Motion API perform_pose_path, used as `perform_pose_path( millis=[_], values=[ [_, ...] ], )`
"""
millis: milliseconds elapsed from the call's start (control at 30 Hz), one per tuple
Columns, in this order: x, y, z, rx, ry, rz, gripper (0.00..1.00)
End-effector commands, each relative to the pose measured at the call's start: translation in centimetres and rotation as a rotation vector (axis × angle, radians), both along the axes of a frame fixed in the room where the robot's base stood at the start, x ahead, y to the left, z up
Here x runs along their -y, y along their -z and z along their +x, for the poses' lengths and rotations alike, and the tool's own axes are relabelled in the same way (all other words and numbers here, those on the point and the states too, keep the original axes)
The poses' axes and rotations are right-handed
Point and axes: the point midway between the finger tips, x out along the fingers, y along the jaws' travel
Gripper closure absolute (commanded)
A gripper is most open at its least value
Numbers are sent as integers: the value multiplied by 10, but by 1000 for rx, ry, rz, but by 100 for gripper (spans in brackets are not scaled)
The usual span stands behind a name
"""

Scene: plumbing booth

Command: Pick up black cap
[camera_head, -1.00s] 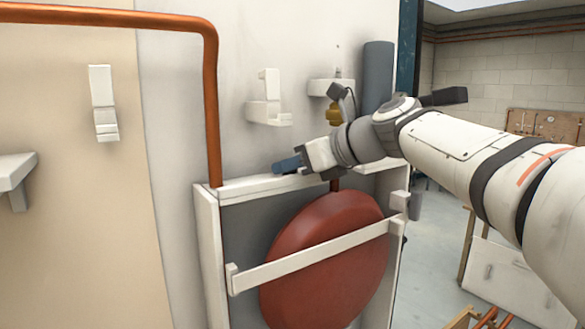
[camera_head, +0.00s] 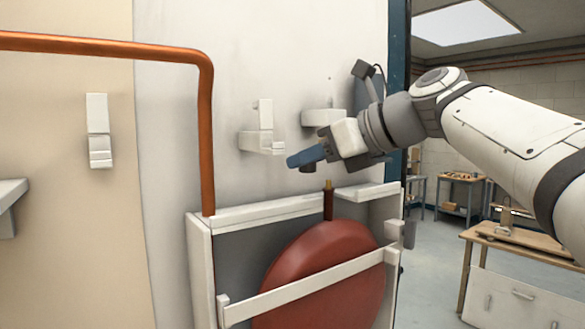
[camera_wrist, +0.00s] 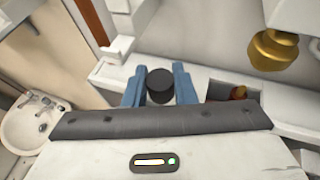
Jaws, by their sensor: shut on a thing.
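My gripper (camera_head: 306,158) has blue fingers and is raised above the top edge of the white box frame. In the wrist view my gripper (camera_wrist: 160,88) is shut on the black cap (camera_wrist: 160,84), a short dark cylinder between its two blue fingers. In the head view a dark bit of the black cap (camera_head: 308,168) shows just under the fingers; the rest is hidden by them. A copper pipe stub (camera_head: 328,198) stands open-topped below and right of the fingers, apart from the cap.
A red round tank (camera_head: 325,270) sits in the white box frame (camera_head: 262,216) behind a white bar. White wall brackets (camera_head: 262,140) and a tall copper pipe (camera_head: 206,130) are close by. In the wrist view a brass fitting (camera_wrist: 274,50) is at upper right and a washbasin (camera_wrist: 30,122) at left.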

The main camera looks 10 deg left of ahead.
Motion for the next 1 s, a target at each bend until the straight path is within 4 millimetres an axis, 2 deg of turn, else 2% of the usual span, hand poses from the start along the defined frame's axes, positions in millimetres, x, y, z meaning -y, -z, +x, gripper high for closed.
perform_pose_path(
  millis=[33, 200, 400, 700, 1000],
  values=[
    [12, 3, -9, 2, 5, 1, 100],
    [47, 3, -38, 2, 6, 0, 100],
    [79, 2, -66, 1, 6, 0, 100],
    [99, 1, -83, 0, 2, 0, 100],
    [100, 1, -85, -1, 0, 0, 100]
  ],
)
